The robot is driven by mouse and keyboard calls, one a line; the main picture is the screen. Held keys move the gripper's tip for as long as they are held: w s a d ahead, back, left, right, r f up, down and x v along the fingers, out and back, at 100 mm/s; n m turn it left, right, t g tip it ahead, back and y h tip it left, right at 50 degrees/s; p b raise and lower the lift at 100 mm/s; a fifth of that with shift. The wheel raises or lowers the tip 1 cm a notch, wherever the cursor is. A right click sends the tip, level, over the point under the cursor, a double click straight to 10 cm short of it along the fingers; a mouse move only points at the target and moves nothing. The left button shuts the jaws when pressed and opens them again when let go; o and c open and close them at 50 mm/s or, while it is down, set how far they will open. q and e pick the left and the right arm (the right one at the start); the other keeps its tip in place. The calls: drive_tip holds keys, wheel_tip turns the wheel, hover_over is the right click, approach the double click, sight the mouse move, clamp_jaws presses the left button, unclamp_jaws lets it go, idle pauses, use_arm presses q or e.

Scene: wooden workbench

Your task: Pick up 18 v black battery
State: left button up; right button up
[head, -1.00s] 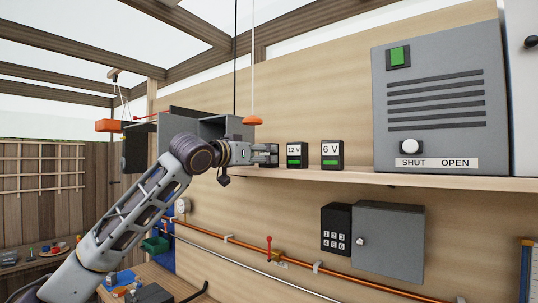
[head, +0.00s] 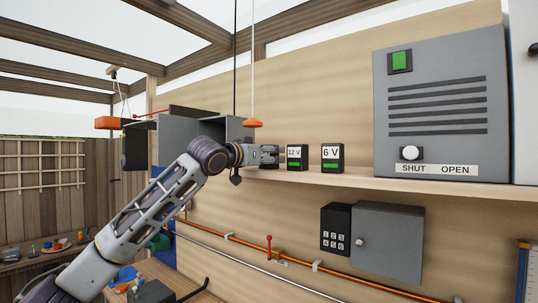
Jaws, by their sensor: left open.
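No battery marked 18 V can be read in the head view. A black battery labelled 12 V (head: 297,158) and a black battery labelled 6 V (head: 332,158) stand upright on the wall shelf (head: 352,181), each with a green strip. My left gripper (head: 279,154) is open at shelf height, its fingers pointing right, just left of the 12 V battery. Its fingertips overlap the left edge of that battery in the picture; I cannot tell whether they touch. The gripper and wrist hide the shelf behind them. My right gripper is not in view.
A grey open box (head: 172,140) is behind my left wrist. A large grey panel (head: 440,105) marked SHUT and OPEN stands at the shelf's right. Orange handles (head: 252,123) hang on cords. Below are a keypad box (head: 388,243) and a copper pipe (head: 345,279).

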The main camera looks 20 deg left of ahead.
use_arm(q)
drive_tip(key=shift+w+d, duration=0.15)
drive_tip(key=shift+w, duration=0.25)
drive_tip(key=shift+s, duration=0.1)
drive_tip(key=c, duration=1.3)
drive_tip(key=shift+o, duration=0.2)
drive_tip(key=shift+r, duration=0.2)
drive_tip(key=shift+r, duration=0.55)
drive_tip(key=shift+s+a+b, duration=0.2)
drive_tip(key=shift+s+b, duration=0.35)
drive_tip(key=b+v, duration=0.5)
drive_tip(key=v, duration=1.1)
drive_tip(key=shift+s+a, duration=0.2)
drive_tip(key=shift+s, duration=0.15)
